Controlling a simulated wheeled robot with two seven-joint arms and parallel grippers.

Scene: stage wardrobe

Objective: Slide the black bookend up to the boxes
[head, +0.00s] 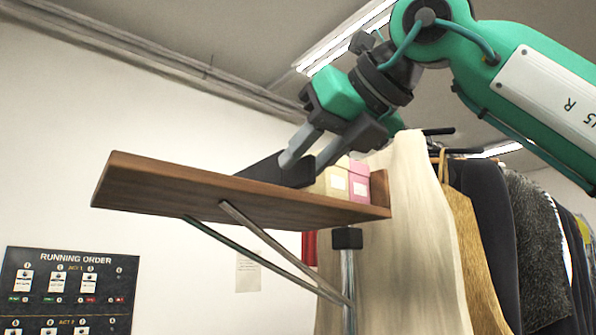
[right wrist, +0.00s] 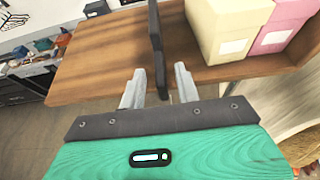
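The black bookend (head: 262,170) stands on the wooden shelf (head: 160,183). In the right wrist view the bookend (right wrist: 155,40) shows as a thin upright plate. A cream box (right wrist: 228,30) and a pink box (right wrist: 285,25) stand to its right, with a narrow strip of bare shelf between plate and cream box. My left gripper is out of view.
The shelf left of the bookend is bare, and its right end has a low upright board (head: 380,188). A rack of hanging clothes (head: 485,215) stands close on the right. A running-order board (head: 65,290) hangs on the wall at lower left.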

